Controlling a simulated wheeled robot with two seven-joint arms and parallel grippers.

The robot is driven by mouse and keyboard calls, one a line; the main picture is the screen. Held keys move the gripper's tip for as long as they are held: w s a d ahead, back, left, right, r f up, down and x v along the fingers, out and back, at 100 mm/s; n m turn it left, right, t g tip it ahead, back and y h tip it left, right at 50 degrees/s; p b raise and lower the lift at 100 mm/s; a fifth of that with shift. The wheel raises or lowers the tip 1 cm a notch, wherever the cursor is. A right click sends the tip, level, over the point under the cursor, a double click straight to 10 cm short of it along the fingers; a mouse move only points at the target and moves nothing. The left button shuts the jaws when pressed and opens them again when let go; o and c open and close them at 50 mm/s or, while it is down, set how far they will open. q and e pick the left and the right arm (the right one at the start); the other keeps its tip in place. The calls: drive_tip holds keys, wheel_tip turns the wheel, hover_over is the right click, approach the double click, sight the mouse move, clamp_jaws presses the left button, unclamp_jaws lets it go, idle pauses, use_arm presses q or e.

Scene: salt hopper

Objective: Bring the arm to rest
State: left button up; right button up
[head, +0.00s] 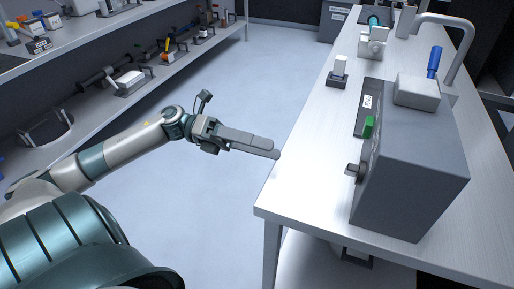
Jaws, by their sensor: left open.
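My left arm reaches in from the lower left over the open floor. Its gripper (274,150) points right, toward the near left edge of the white table (300,185), and holds nothing that I can see. The fingers lie almost in line with the view, so the gap between them barely shows. The gripper is apart from the grey box-shaped machine (415,170) on the table. My right gripper is not in this view.
Shelves (150,84) with tools line the left. The floor (255,75) between is clear.

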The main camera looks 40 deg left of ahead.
use_arm(q)
drive_tip(key=shift+s+a, duration=0.2)
drive_tip(key=shift+a, duration=0.45)
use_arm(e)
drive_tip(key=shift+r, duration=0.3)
